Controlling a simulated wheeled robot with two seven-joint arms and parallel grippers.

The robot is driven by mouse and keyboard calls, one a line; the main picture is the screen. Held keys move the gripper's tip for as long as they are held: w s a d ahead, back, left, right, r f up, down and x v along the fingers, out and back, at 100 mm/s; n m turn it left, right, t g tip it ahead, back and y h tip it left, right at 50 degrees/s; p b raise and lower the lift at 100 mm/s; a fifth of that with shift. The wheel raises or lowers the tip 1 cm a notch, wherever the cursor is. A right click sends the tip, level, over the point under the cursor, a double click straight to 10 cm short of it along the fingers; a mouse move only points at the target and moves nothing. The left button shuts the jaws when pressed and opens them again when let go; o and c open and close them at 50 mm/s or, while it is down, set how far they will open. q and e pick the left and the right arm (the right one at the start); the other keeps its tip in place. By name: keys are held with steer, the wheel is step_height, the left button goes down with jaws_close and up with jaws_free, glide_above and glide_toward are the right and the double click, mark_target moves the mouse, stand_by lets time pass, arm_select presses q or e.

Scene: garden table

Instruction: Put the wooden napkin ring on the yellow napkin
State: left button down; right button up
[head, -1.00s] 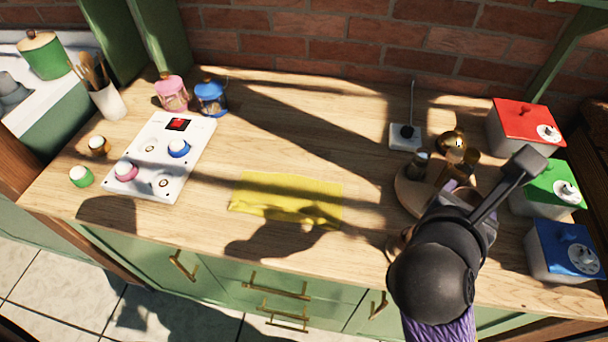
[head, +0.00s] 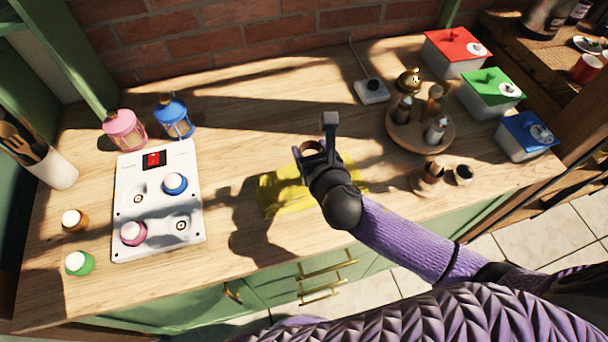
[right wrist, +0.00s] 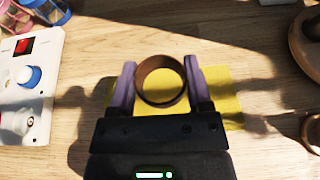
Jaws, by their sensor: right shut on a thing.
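The yellow napkin (head: 280,192) lies flat on the wooden table near its front edge, partly hidden by my right arm. My right gripper (head: 315,148) is shut on the wooden napkin ring (head: 308,148) and holds it over the napkin's area. In the right wrist view the brown ring (right wrist: 161,80) sits between the two purple fingers (right wrist: 160,85), with the yellow napkin (right wrist: 225,92) below and around it. The height of the ring above the napkin is hard to tell. My left gripper is not in view.
A white panel (head: 128,205) with coloured knobs stands left, with pink (head: 124,128) and blue lanterns (head: 174,118) behind it. At the right are a round wooden tray (head: 410,138) with shakers, two small brown rings or cups (head: 428,178), and red, green and blue-lidded boxes (head: 456,52).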

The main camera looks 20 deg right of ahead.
step_height(320, 180, down, 11)
steer(key=b, duration=0.6)
steer(key=shift+s+r, duration=0.1)
steer(key=shift+r, duration=0.35)
steer(key=shift+f, duration=0.6)
steer(key=o, duration=1.2)
steer(key=shift+r, duration=0.15)
steer(key=shift+s+r+p, duration=0.65)
steer(key=shift+r, duration=0.25)
steer(key=p+v, duration=0.2)
steer(key=v, duration=0.7)
steer(key=shift+s, duration=0.25)
steer(key=shift+s+r+p, duration=0.15)
steer(key=shift+s+p, duration=0.15)
steer(key=shift+s, duration=0.15)
